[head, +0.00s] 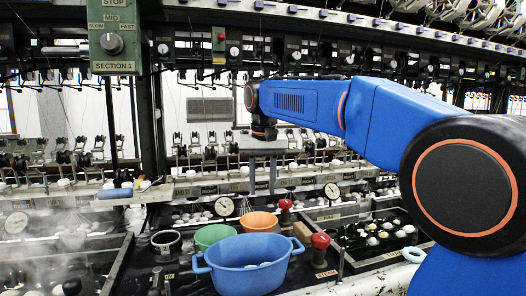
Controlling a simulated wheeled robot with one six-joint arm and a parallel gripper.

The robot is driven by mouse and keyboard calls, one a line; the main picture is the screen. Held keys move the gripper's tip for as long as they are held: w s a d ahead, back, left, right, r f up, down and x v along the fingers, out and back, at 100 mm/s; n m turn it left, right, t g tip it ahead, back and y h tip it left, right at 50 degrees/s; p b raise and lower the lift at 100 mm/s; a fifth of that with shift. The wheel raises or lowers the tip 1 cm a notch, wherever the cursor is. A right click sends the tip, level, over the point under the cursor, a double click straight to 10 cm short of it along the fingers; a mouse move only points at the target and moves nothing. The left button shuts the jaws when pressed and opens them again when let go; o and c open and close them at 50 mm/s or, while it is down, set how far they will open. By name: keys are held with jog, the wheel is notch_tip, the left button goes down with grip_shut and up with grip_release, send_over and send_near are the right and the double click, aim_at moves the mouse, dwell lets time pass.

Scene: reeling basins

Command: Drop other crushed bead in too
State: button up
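My gripper (262,184) hangs pointing down above the bowls near the middle of the head view. Its two fingers are apart, and I see nothing between them. A blue two-handled tub (245,279) stands below and toward the camera. Small whitish pieces (258,265) lie inside it; I cannot tell whether one is a crushed bead. I cannot make out another crushed bead. Many small white rounded things lie in the basins, too small to judge their shape.
A green bowl (214,236), an orange bowl (258,221) and a dark pot (166,242) stand behind the tub. Red knobs (320,241) rise to its right. Dark water basins (378,240) lie on both sides, with steam at left. Machine rails run behind my gripper.

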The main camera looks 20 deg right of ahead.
notch_tip(320, 180, up, 12)
jog(key=s, duration=0.1)
jog(key=shift+s+a+r, duration=0.2)
jog(key=shift+s, duration=0.2)
dwell(0.3)
